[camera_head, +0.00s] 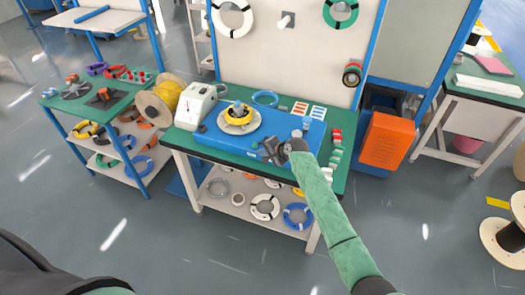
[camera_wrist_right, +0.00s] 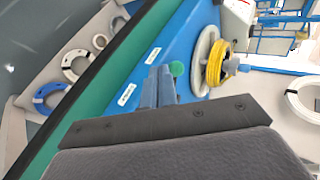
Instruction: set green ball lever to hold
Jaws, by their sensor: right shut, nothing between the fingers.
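The green ball (camera_wrist_right: 177,69) of the lever shows in the right wrist view, just beyond and to the right of my fingertips. Its stem is hidden behind the fingers, and I cannot tell whether they touch it. My right gripper (camera_head: 268,151) is shut and empty over the base's front right part. My left gripper is out of view.
A yellow cable spool (camera_head: 238,114) stands on the base, left of my gripper. A white device (camera_head: 196,104) is at the bench's left end. Small red, green and white parts (camera_head: 336,136) line the right end. An orange bin (camera_head: 386,140) stands right of the bench.

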